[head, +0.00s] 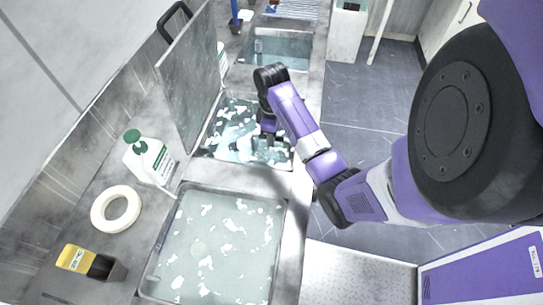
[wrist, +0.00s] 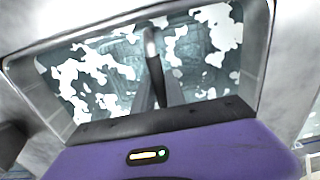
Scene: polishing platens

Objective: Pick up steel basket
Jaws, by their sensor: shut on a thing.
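My gripper (head: 266,137) reaches down into the middle sink, which holds water with white foam patches. In the wrist view its two fingers (wrist: 157,72) close on a grey upright bar, which appears to be the handle of the steel basket (wrist: 151,44). The basket's body looks like dim grey mesh under the water, partly covered by foam. In the head view my gripper and the foam hide most of the basket, and its outline is unclear.
A raised metal lid (head: 190,80) stands along the sink's left side. A foamy front basin (head: 215,245) lies nearer, and another basin (head: 275,47) lies beyond. A white bottle (head: 150,158), a tape ring (head: 115,208) and a yellow-black item (head: 85,262) sit on the left counter.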

